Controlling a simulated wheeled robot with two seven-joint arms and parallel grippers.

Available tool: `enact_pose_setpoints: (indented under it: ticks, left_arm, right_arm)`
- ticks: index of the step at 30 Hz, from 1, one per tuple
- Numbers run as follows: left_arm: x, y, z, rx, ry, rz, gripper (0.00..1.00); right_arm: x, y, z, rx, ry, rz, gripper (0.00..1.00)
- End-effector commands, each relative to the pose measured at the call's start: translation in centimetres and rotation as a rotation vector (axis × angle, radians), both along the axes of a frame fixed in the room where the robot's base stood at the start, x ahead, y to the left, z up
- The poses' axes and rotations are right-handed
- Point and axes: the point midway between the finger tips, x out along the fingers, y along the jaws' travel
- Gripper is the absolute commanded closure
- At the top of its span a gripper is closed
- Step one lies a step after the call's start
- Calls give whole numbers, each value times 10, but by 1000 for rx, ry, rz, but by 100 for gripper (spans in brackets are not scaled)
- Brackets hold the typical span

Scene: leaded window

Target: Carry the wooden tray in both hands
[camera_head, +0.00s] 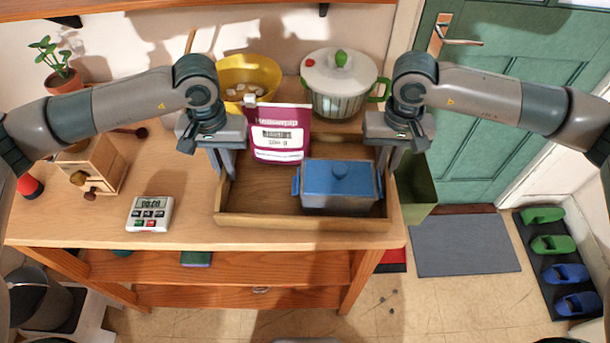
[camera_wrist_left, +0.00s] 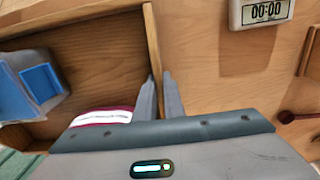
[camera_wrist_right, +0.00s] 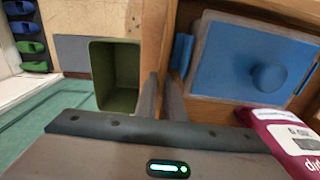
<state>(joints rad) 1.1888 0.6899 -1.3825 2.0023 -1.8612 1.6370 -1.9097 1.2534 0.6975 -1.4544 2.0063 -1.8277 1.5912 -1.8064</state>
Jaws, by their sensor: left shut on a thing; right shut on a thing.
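The wooden tray (camera_head: 300,224) rests on or just above the wooden table, near its right end; I cannot tell whether it touches. It holds a lidded box with a blue lid (camera_head: 339,180) at its right and a maroon and white packet (camera_head: 279,135) standing at the back. My left gripper (camera_head: 228,172) is shut on the tray's left wall, which passes between its fingers in the left wrist view (camera_wrist_left: 160,85). My right gripper (camera_head: 388,170) is shut on the tray's right wall, as the right wrist view also shows (camera_wrist_right: 163,85).
A white timer (camera_head: 150,214) and a wooden grinder box (camera_head: 92,166) stand left of the tray. A yellow bowl (camera_head: 250,78) and a lidded pot (camera_head: 343,85) stand behind. A green bin (camera_head: 417,190) stands right of the table. A grey mat (camera_head: 465,245) lies before the green door (camera_head: 500,120).

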Motion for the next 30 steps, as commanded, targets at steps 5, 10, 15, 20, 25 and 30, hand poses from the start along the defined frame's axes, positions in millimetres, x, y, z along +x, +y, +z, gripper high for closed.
enact_pose_setpoints:
  ticks: [5,10,15,20,25,30]
  left_arm:
    - [1,0,2,0,-3,1,100]
    - [1,0,5,0,-2,1,100]
    - [1,0,13,0,-2,1,100]
    - [1,0,24,0,-2,1,100]
    - [1,0,36,0,-2,1,100]
    - [1,0,45,0,-1,1,100]
  right_arm:
    - [1,0,2,1,-3,-1,100]
    - [1,0,5,1,-2,-1,100]
    - [1,0,13,0,-2,-1,100]
    - [1,0,24,0,-2,-1,100]
    - [1,0,36,0,-2,-1,100]
    - [1,0,45,0,-2,-1,100]
